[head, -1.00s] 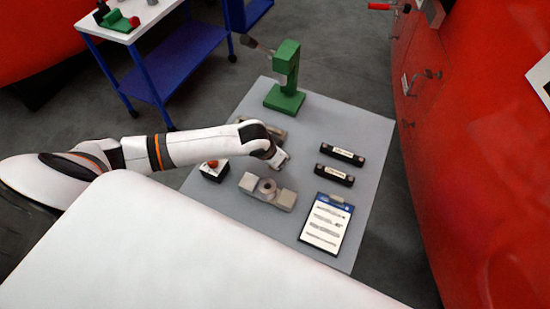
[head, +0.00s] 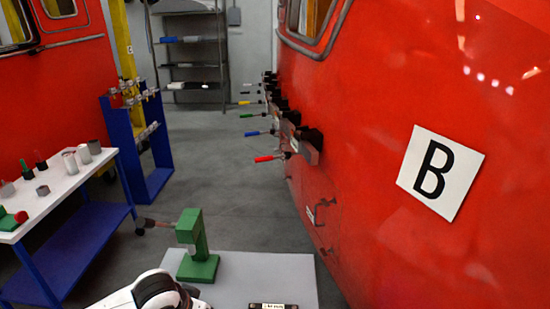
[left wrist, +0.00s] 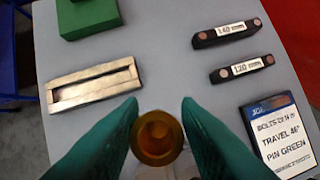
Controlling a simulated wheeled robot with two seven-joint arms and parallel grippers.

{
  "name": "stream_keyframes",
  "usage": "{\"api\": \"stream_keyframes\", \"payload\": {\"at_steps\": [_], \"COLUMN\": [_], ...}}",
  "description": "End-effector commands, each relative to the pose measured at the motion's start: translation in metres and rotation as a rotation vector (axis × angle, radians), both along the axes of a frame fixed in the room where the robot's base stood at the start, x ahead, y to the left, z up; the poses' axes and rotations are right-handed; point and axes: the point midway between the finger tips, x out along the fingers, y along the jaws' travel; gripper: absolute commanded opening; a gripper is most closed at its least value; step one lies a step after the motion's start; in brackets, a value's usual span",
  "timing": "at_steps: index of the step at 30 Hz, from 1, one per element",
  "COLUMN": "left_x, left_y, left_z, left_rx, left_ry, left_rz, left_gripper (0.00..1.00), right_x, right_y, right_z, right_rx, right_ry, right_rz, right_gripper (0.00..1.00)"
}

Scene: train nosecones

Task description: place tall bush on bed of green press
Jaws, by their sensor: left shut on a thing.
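My left gripper (left wrist: 160,138) is shut on a brass-coloured round bush (left wrist: 158,138), seen from above with a hole in its middle, in the left wrist view. The bush's height and underside are hidden. The green press (head: 192,232) stands on the grey table in the head view, its flat bed (head: 198,269) at its foot and its lever out to the left. Part of the press's green base (left wrist: 90,15) shows at the top left of the wrist view, apart from the bush. In the head view only part of my left arm shows. My right gripper is not in view.
On the grey table (left wrist: 160,60) lie a metal rectangular frame (left wrist: 95,83), two black bars marked 140 mm (left wrist: 230,32) and 120 mm (left wrist: 242,67), and a clipboard (left wrist: 280,130). A white-topped trolley (head: 62,188) stands left. A red train wall (head: 375,110) rises right.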

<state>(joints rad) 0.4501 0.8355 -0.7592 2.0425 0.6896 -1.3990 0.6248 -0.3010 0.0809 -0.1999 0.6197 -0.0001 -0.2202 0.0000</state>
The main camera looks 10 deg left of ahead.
Motion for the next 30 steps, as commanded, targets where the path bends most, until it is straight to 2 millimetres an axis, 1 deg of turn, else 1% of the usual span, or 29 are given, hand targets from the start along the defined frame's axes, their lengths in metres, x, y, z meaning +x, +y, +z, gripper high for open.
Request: {"api": "stream_keyframes", "payload": {"at_steps": [1,6,9,13,18,30], "left_x": [0.003,0.003,0.0,-0.005,-0.007,-0.008], "left_y": [-0.006,-0.023,-0.028,-0.031,-0.029,-0.03], "left_z": [0.003,0.032,0.05,0.066,0.073,0.072], "left_rx": [-0.007,-0.013,-0.01,-0.004,0.004,0.001], "left_ry": [-0.005,-0.002,-0.004,-0.006,-0.007,-0.003], "left_rz": [0.017,0.113,0.167,0.216,0.239,0.238], "left_gripper": [0.06,0.06,0.06,0.06,0.06,0.06], "right_x": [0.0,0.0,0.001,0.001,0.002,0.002], "right_y": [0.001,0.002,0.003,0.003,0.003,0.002], "right_z": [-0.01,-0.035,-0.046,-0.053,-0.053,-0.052], "right_rx": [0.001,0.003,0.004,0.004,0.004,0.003], "right_ry": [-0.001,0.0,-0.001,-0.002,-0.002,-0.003], "right_rz": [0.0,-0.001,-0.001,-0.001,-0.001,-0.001], "right_gripper": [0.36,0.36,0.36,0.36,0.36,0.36]}}
